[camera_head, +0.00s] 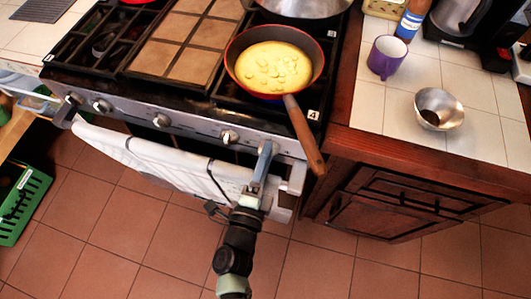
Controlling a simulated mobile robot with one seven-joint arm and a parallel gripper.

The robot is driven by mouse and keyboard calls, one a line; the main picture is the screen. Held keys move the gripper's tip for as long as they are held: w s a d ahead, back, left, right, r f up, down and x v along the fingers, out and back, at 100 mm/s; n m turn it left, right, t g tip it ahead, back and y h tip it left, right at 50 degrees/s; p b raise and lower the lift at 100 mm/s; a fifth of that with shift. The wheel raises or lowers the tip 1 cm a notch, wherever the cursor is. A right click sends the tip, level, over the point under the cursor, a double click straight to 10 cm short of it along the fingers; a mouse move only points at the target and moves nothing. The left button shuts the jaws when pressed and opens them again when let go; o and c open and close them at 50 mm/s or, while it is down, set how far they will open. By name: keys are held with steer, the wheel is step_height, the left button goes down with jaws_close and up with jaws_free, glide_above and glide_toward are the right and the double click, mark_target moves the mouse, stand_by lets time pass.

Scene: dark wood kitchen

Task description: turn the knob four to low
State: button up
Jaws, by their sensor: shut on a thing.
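My gripper (267,149) reaches up to the right end of the stove's front panel (195,128). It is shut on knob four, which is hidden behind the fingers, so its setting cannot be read. Several other knobs show on the panel to the left, the nearest one being a round metal knob (229,136). The label 4 (314,114) is on the stove top at the right front burner. A pan (235,52) with yellow food (275,65) stands on that burner, its wooden handle (302,136) sticking out over the front edge, to the right of my gripper.
A white towel (150,162) hangs on the oven front below the panel. The counter on the right holds a purple mug (387,57) and a metal bowl (438,109). A green crate (24,203) is on the floor at left. The tiled floor in front is clear.

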steer(key=n+p, duration=0.1)
steer(key=n, duration=0.3)
steer(key=shift+n+p, duration=0.3)
steer(key=shift+p, duration=0.1)
steer(key=shift+n+p, duration=0.6)
steer(key=shift+n, duration=1.3)
steer(key=o, duration=1.4)
steer(key=shift+c, duration=0.2)
steer(key=shift+s, duration=0.1)
steer(key=b+v, duration=0.1)
steer(key=v, duration=1.1)
steer(key=shift+s, duration=0.35)
steer(key=shift+a, duration=0.1)
